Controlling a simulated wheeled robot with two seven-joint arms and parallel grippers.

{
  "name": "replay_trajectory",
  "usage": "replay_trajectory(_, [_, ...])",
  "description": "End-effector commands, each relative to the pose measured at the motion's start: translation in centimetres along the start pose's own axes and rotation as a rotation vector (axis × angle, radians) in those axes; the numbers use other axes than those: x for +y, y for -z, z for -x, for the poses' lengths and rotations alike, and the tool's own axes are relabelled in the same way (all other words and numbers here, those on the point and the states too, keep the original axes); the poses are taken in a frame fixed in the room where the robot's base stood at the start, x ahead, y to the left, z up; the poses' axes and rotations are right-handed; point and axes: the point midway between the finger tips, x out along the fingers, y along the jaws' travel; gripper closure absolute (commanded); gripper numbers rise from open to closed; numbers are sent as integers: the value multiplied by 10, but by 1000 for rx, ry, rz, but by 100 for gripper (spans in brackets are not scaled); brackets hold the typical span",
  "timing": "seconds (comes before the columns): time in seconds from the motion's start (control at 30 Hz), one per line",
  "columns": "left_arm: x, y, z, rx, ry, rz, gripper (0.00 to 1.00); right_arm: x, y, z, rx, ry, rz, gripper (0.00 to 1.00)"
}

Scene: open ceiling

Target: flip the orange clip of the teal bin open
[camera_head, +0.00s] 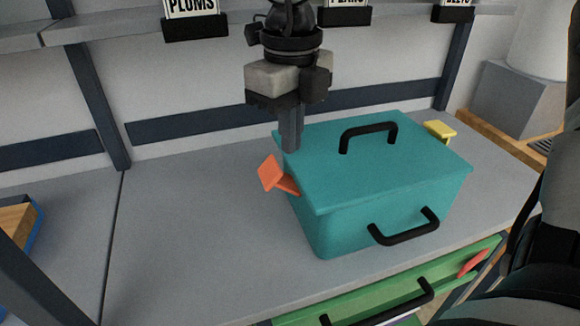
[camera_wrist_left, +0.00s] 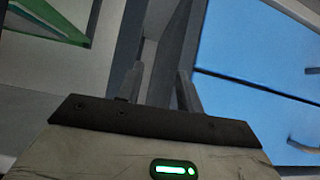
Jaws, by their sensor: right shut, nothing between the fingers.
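The teal bin (camera_head: 335,225) stands on the grey worktop with its lid (camera_head: 385,170) on. The orange clip (camera_head: 270,174) is at the bin's left side, with its flat plate standing out from the wall and tilted up. My right gripper (camera_head: 290,147) points down at the back left of the lid, just behind the orange clip. Its fingers are shut and empty, and appear apart from the clip; whether they touch the lid's edge is unclear. My left gripper (camera_wrist_left: 158,88) shows in the left wrist view with its fingers apart and nothing between them.
A yellow clip (camera_head: 440,130) is on the bin's right side. Black handles are on the lid (camera_head: 368,132) and front (camera_head: 405,228). A green drawer or bin (camera_head: 375,297) lies below the worktop's front edge. The worktop (camera_head: 190,215) left of the bin is clear.

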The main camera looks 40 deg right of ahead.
Motion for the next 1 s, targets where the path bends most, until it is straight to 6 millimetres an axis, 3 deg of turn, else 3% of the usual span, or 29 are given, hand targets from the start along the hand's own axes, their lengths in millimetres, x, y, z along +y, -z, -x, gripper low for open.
replay_trajectory(0.03, [5,-6,6,-30,-10,10,64,-1,0,6,-1,1,0,100])
replay_trajectory(0.6, [6,10,18,-31,-12,16,64,-6,3,40,-1,1,0,100])
replay_trajectory(1.0, [6,12,19,-30,-10,16,64,-7,4,45,-1,1,1,100])
